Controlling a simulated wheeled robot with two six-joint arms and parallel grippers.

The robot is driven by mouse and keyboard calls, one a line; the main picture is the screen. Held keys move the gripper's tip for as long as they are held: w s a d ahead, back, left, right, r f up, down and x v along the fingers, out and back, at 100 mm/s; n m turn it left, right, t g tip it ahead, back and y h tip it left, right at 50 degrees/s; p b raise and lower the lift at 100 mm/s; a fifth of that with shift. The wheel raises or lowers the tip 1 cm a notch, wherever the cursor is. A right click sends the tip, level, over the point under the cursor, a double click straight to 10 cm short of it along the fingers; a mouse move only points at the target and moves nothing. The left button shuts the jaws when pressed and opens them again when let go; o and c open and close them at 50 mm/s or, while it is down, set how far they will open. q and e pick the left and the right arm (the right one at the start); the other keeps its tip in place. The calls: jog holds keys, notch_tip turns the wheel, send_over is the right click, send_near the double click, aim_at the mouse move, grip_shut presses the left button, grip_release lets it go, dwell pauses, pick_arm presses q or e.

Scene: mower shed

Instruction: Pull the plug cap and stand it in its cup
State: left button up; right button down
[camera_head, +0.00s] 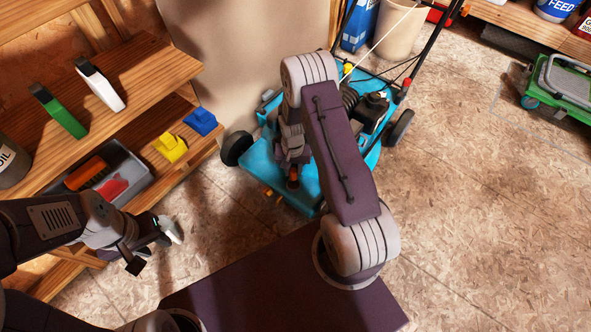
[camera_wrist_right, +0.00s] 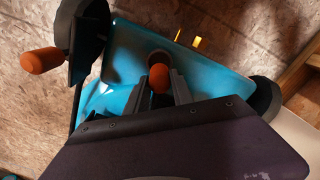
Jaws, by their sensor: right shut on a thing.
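The blue mower (camera_head: 300,186) stands on the floor beyond my dark base, and its blue deck fills the middle of the right wrist view (camera_wrist_right: 205,75). My right gripper (camera_head: 293,176) reaches down over the front of the deck. Its fingers are shut on a small orange-red piece, which looks like the plug cap (camera_wrist_right: 159,78). A dark round opening (camera_wrist_right: 160,57) shows in the deck right behind the piece; I cannot tell whether this is the cup or whether the piece touches it. My left gripper (camera_head: 148,250) is open and empty beside the shelf, far from the mower.
The wooden shelf (camera_head: 150,62) on the left holds a green and a white bottle, yellow and blue pieces and a grey bin (camera_head: 125,165). An orange grip (camera_wrist_right: 40,60) sticks out beside a black wheel. A green cart (camera_head: 565,85) stands at far right.

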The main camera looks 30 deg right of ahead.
jog(key=shift+r, duration=0.1)
jog(key=shift+p, duration=0.4)
jog(key=shift+f+b, duration=2.15)
jog(key=shift+f, duration=1.3)
jog(key=c, duration=1)
grip_release()
notch_tip(320, 180, up, 9)
jog(key=p, duration=0.6)
jog(key=shift+r+p, duration=0.2)
jog(key=shift+p, duration=0.15)
jog(key=shift+f, duration=0.15)
